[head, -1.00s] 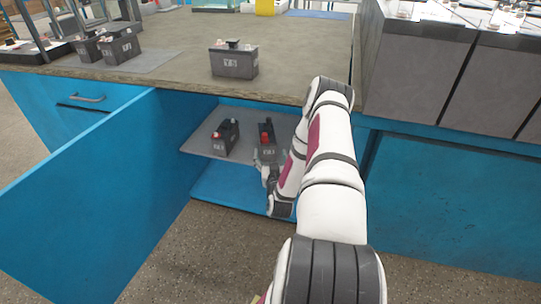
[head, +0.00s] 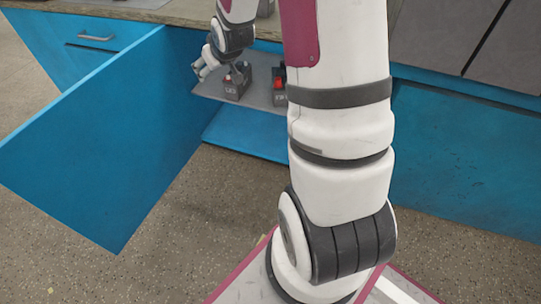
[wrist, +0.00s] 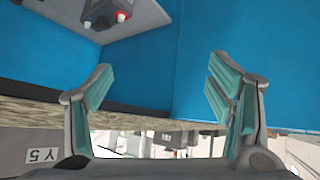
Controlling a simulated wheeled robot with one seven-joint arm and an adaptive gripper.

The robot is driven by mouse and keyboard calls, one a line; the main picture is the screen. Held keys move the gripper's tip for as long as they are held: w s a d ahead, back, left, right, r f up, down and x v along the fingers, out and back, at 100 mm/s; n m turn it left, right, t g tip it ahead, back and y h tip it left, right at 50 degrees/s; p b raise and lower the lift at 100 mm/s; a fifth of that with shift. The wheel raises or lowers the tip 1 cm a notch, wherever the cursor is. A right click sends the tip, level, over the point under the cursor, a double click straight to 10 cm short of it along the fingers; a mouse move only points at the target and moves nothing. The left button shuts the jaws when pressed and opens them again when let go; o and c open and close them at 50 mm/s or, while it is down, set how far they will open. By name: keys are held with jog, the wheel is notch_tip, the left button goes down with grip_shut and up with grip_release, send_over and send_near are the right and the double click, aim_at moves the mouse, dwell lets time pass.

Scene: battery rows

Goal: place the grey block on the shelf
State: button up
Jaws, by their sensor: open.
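Two dark grey, battery-like blocks stand on the grey shelf (head: 256,96) inside the open blue cabinet. The left block (head: 232,88) has a red part on top, and so does the right block (head: 279,92), which my arm partly covers. I cannot tell which one the task means. My gripper (head: 198,71) is open and empty, to the left of the left block and apart from it. In the wrist view its spread fingers (wrist: 160,68) hold nothing. A dark block with a red cap (wrist: 108,14) sits on the shelf (wrist: 150,18) there.
The open blue door (head: 100,140) stands close to the left of my gripper. The worktop edge (head: 180,14) runs above the shelf. A grey surface labelled Y5 (wrist: 25,145) shows low in the wrist view. Speckled floor (head: 190,230) is clear in front.

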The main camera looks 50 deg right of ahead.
jog(key=s+a+r+g+y, duration=0.1)
jog(key=s+a+r+g, duration=0.1)
jog(key=s+a+r, duration=0.5)
jog(key=s+a+r+g+y, duration=0.1)
jog(key=s+a+r+g, duration=0.25)
jog(key=s+a, duration=0.65)
jog(key=s+a+r+g, duration=0.1)
jog(key=s+a, duration=0.1)
jog(key=s, duration=0.9)
jog(key=s+a+r+n+g+y, duration=0.1)
jog(key=s+a+r+g, duration=0.1)
jog(key=s, duration=1)
jog(key=shift+s+a, duration=0.2)
jog(key=shift+a, duration=0.2)
